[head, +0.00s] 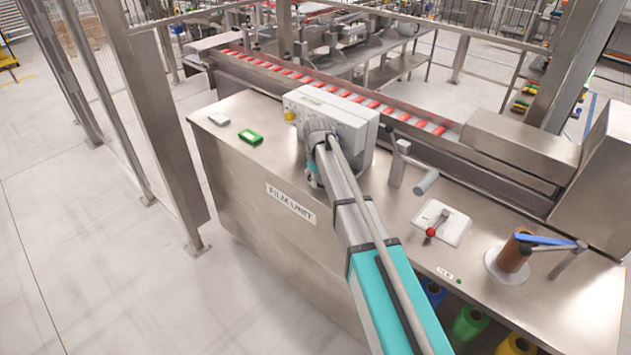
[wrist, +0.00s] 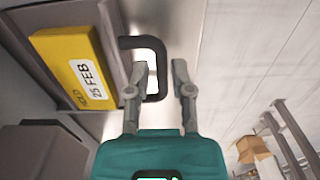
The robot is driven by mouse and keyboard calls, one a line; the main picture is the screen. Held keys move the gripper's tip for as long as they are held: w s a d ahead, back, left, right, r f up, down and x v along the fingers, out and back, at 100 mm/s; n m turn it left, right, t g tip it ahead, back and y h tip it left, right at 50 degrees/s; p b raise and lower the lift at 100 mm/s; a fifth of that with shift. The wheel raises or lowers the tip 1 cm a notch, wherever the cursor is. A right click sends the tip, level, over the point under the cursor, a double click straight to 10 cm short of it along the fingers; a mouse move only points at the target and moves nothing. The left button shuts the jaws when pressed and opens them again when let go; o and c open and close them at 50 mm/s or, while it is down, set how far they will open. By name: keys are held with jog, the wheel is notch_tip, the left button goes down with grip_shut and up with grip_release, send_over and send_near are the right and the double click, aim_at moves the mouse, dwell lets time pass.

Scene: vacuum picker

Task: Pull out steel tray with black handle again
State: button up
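In the wrist view a black U-shaped handle (wrist: 157,62) stands out from a pale steel face (wrist: 128,14). I cannot tell how much of that steel belongs to the tray. My gripper (wrist: 166,66) is open around the handle's outer bar. The left finger is inside the handle loop and the right finger is outside it, with a visible gap on the right. Whether the left finger touches the bar is unclear. In the head view my arm hides the gripper, and the handle and tray do not show.
In the head view a pale control box (head: 352,130) stands on the steel counter (head: 240,165) near my arm's end. A lever clamp (head: 402,165) stands to its right. Open floor (head: 90,250) lies left.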

grip_shut()
jog(key=shift+s, duration=0.1)
